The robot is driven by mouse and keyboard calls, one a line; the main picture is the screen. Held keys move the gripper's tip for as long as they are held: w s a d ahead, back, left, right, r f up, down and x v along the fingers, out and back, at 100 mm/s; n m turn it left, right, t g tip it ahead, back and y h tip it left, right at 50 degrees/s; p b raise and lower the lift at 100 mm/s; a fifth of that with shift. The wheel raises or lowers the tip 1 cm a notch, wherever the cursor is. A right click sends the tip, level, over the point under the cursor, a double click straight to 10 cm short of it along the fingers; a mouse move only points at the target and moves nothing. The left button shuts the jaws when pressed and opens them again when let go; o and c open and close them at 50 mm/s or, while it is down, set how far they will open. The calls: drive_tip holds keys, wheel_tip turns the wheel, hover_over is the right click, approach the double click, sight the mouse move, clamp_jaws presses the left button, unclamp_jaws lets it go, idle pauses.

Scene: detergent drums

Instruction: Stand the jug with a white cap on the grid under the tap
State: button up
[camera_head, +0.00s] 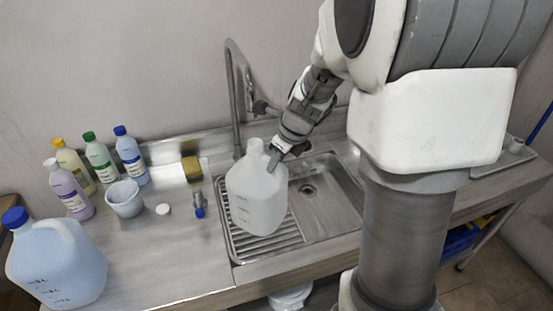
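The pale translucent jug (257,200), with a whitish top at its neck, is over the ribbed grid (268,246) in the left part of the sink. It looks nearly upright, leaning slightly. I cannot tell whether its base touches the grid or hangs just above it. My gripper (274,160) reaches in from the upper right and appears shut on the jug's handle; its fingertips are partly hidden. The tap (234,100) rises behind the jug, its curved neck to the upper left. The jug hides much of the grid.
A large blue-capped jug (58,262) stands at the left front. Several capped bottles (100,160), a white cup (125,199), a small white disc (163,209) and a sponge (191,168) are on the left counter. The sink basin (325,205) right of the jug is empty.

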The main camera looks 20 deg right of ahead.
drive_tip(key=shift+o, duration=1.3)
drive_tip(key=shift+r, duration=0.15)
drive_tip(key=p+v, duration=0.2)
drive_tip(key=v, duration=1)
drive_tip(key=s+a+r+n+h, duration=0.1)
drive_tip(key=s+a+n, duration=0.2)
drive_tip(key=s+n, duration=0.6)
drive_tip(key=s+a+r+n+t, duration=0.1)
drive_tip(key=s+n, duration=0.8)
drive_tip(key=n, duration=1)
drive_tip(key=shift+a+r+h, duration=0.4)
drive_tip(key=shift+a+r, duration=0.35)
drive_tip(key=shift+a, duration=0.2)
